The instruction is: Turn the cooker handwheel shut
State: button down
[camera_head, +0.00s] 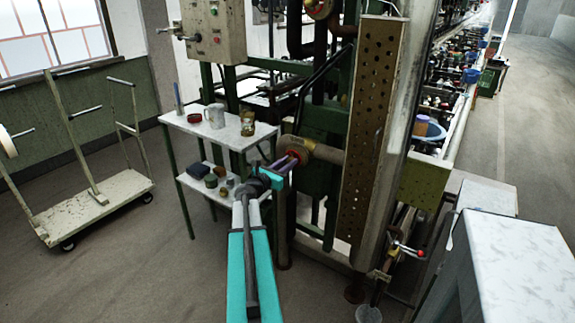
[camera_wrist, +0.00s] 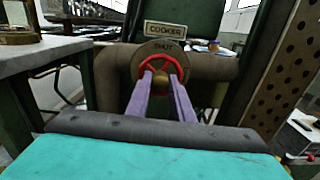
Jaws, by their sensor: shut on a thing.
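The cooker handwheel (camera_wrist: 175,64) is a red ring with a brass-coloured hub, in the middle of the wrist view. It sits in front of a round plate marked SHUT (camera_wrist: 163,47), under a COOKER sign (camera_wrist: 165,29). In the head view the red handwheel (camera_head: 296,154) shows small at the end of a rusty pipe, partly hidden by my gripper. My gripper (camera_wrist: 161,78) has two purple fingers reaching to the wheel, and they are shut on it. It also shows in the head view (camera_head: 287,164). The fingertips overlap the wheel's hub and rim.
A two-level table (camera_head: 185,124) with a mug (camera_head: 215,116) and jars stands left of the wheel, close to my arm. A perforated metal panel (camera_head: 362,130) stands to the right. A cart (camera_head: 110,195) is farther left. Open floor lies between the cart and my arm.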

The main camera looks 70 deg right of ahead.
jog(key=shift+f+m+b, duration=0.1)
jog(key=shift+m+b, duration=12.4)
jog(key=shift+b, duration=5.5)
jog(key=c, duration=1.7)
grip_release()
jog(key=shift+p+v, duration=0.3)
jog(key=shift+v, duration=3.2)
